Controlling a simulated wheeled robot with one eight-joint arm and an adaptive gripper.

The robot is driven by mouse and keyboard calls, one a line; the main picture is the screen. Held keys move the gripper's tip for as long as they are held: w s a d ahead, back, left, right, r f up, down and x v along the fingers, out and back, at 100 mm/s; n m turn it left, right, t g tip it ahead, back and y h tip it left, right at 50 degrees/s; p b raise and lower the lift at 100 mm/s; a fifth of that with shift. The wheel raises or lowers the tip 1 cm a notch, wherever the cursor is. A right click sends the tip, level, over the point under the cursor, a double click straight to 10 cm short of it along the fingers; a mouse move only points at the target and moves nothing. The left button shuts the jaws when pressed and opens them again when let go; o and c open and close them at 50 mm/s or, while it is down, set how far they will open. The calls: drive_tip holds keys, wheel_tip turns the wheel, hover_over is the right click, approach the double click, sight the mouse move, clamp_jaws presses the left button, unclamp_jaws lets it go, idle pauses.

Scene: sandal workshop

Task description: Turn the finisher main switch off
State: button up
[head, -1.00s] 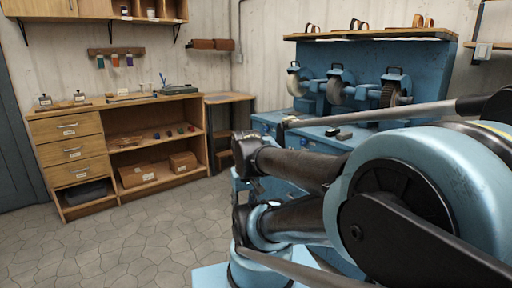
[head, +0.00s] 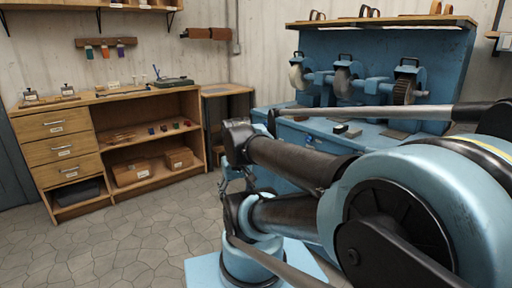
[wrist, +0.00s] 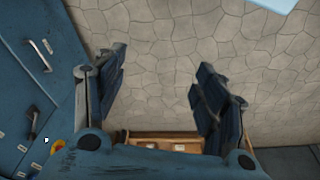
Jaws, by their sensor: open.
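The blue finisher (head: 440,60) stands at the right in the head view, with several wheels along its back and its front partly hidden by my arm. In the wrist view, a blue panel (wrist: 22,75) at the left shows handles and small white labels.
A wooden drawer bench (head: 62,150) stands at the left with tools on top and boxes on its shelves. A small wooden table (head: 228,92) fills the corner between bench and finisher. The stone floor (head: 120,245) in front of the bench is clear.

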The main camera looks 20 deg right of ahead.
drive_tip(key=w+d+r+m+h, duration=0.2)
drive_tip(key=w+d+r, duration=0.2)
drive_tip(key=w, duration=0.5)
drive_tip(key=w+d+r+m+h, duration=0.2)
drive_tip(key=w+d+r, duration=0.2)
drive_tip(key=w, duration=0.4)
drive_tip(key=w+d+f+m+t+h, duration=0.1)
drive_tip(key=w+d+f+m+h, duration=0.2)
drive_tip(key=w, duration=1.2)
drive_tip(key=w+d+m+t+h, duration=0.15)
drive_tip(key=w+d+h, duration=0.3)
drive_tip(key=w, duration=0.95)
drive_tip(key=w+f+m+t+h, duration=0.2)
drive_tip(key=w+f+m+h, duration=0.35)
drive_tip(key=w+f, duration=1.2)
drive_tip(key=s+d+f+x, duration=0.1)
drive_tip(key=s+x, duration=0.1)
drive_tip(key=x, duration=1.4)
drive_tip(key=shift+d+f, duration=0.25)
drive_tip(key=shift+f, duration=0.05)
drive_tip(key=shift+g, duration=0.25)
drive_tip(key=shift+c, duration=0.4)
drive_tip(key=shift+w, duration=0.1)
drive_tip(key=c, duration=1)
